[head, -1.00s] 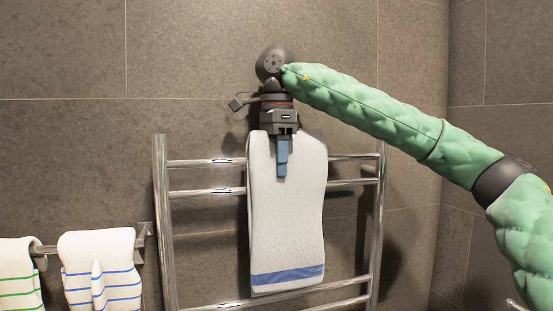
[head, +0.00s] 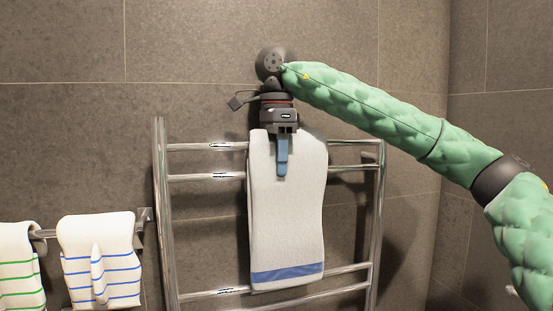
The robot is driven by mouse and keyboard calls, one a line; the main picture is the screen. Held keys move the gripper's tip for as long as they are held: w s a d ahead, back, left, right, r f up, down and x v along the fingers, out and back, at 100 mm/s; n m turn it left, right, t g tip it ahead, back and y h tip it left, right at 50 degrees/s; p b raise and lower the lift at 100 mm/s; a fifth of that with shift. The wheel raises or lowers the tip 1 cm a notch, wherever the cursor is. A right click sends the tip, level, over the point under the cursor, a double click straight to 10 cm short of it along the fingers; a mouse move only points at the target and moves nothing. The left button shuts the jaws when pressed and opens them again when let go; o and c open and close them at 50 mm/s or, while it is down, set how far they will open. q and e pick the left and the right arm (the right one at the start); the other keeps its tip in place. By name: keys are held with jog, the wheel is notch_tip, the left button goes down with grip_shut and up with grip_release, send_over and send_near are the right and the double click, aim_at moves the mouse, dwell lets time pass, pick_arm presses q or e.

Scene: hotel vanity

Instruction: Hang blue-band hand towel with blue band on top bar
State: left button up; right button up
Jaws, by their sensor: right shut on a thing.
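The blue-band hand towel (head: 288,215) is white with one blue band (head: 287,273) near its lower end. It hangs upright in front of the chrome rack. My right gripper (head: 282,170) is shut on its upper part, a blue finger showing against the front face. The towel's top edge is a little above the rack's top bar (head: 195,146) in the picture. The towel hides the middle of the upper bars, and I cannot tell whether any of it lies behind them. My left gripper is not in view.
A blue-striped towel (head: 101,262) and a green-striped towel (head: 17,272) hang on a separate lower bar at the left. The rack has a second bar (head: 200,178) just below the top and more bars (head: 205,293) near the bottom. Tiled wall (head: 60,150) stands behind.

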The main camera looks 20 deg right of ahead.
jog(key=o, duration=1.1)
jog(key=shift+o, duration=0.2)
